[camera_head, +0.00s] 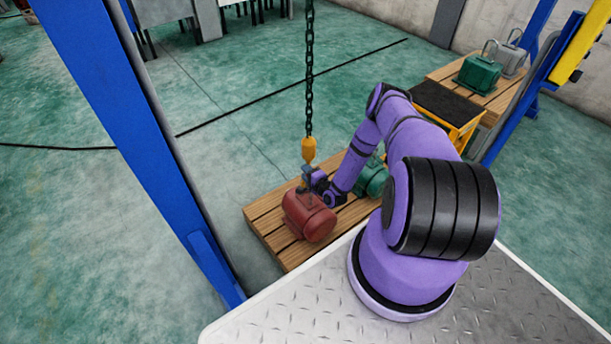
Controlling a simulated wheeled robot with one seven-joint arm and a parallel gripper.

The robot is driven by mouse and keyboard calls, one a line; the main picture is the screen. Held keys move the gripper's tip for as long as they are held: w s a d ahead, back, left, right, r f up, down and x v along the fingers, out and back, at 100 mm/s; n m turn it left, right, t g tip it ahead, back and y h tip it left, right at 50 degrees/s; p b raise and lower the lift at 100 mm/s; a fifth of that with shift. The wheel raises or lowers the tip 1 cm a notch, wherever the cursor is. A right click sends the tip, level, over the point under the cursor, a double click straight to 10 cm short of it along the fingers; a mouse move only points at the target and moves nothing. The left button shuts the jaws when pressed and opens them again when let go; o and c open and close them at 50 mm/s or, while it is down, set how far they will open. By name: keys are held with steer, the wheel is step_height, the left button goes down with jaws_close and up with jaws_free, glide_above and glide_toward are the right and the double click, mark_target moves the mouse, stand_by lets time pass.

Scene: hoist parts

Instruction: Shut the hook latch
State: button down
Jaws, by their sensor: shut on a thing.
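The yellow hoist hook (308,152) hangs from a dark chain (310,70) just above a red motor-like part (310,215). My gripper (307,178) is at the lower end of the hook, over the top of the red part. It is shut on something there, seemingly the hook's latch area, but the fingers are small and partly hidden. The latch itself is too small to make out. I cannot tell whether the hook passes through a lifting eye on the red part.
The red part sits on a wooden pallet (270,235) with a green part (371,180) partly behind my arm. Blue posts (150,150) stand at left and right. Another pallet at the back right bears a green part (477,75) and a grey part (510,60).

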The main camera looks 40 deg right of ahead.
steer(key=shift+w+d+r+m, duration=0.1)
steer(key=shift+d+r+m, duration=0.1)
steer(key=shift+r+m, duration=0.1)
stand_by(0.4)
steer(key=c, duration=0.7)
jaws_free()
steer(key=shift+c, duration=0.2)
